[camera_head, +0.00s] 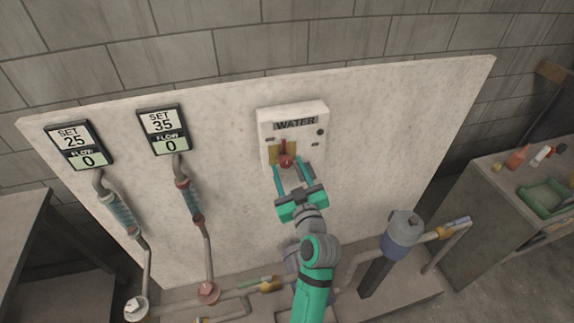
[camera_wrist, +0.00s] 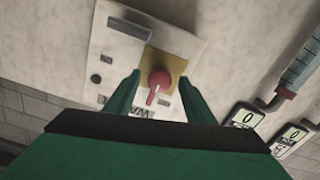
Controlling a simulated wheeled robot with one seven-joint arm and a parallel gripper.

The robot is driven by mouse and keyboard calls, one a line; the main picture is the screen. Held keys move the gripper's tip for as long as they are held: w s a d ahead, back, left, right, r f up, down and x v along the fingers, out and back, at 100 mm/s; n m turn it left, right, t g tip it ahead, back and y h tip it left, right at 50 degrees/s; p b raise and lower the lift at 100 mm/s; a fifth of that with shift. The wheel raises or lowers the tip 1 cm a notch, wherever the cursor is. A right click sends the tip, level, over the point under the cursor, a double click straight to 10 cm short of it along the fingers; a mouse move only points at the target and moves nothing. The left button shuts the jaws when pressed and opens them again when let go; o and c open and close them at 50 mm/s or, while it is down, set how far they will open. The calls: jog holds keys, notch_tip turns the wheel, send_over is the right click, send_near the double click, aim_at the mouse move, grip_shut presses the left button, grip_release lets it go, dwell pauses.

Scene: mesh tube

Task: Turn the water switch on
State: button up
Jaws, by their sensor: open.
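The water switch box (camera_head: 312,116) is a white panel marked "WATER", mounted on the pale board. Its red lever (camera_head: 285,147) is on a yellow plate; its round red knob is at the lower end in the head view. My gripper (camera_head: 289,170) is at the box's lower part, with its fingers on either side of the red knob. In the wrist view, the red knob (camera_wrist: 160,79) shows between the tips of my open gripper (camera_wrist: 157,88), with gaps on both sides. I see no finger touching it.
Two displays read SET 25 (camera_head: 74,136) and SET 35 (camera_head: 161,122), each with FLOW 0. Hoses and pipes run below them. A grey cylinder (camera_head: 403,233) stands to the right of my arm. A side table (camera_head: 500,215) with a green tray is at the right.

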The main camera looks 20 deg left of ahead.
jog(key=shift+x, duration=1)
jog(key=c, duration=1.1)
jog(key=shift+o, duration=0.2)
